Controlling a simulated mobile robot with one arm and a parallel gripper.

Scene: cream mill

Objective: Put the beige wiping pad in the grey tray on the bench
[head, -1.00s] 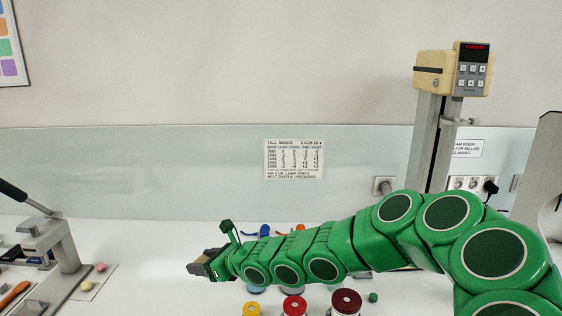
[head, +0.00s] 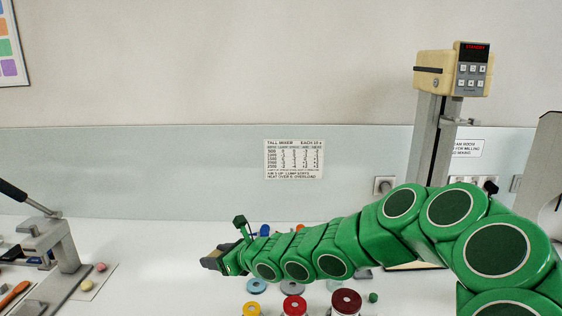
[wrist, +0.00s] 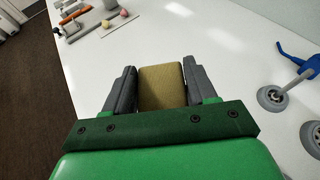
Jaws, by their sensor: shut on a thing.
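My gripper (head: 214,260) is at the end of the green arm, above the white bench and left of the middle in the head view. In the wrist view its two dark grey fingers are shut on the beige wiping pad (wrist: 161,87), which sits between them. The pad looks brownish-yellow and rectangular. The bench surface beneath looks bare in the wrist view. I cannot make out the grey tray in either view.
A lever press (head: 55,250) stands at the left with small round pieces (head: 101,267) beside it. A tall mixer (head: 440,110) is at the right.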

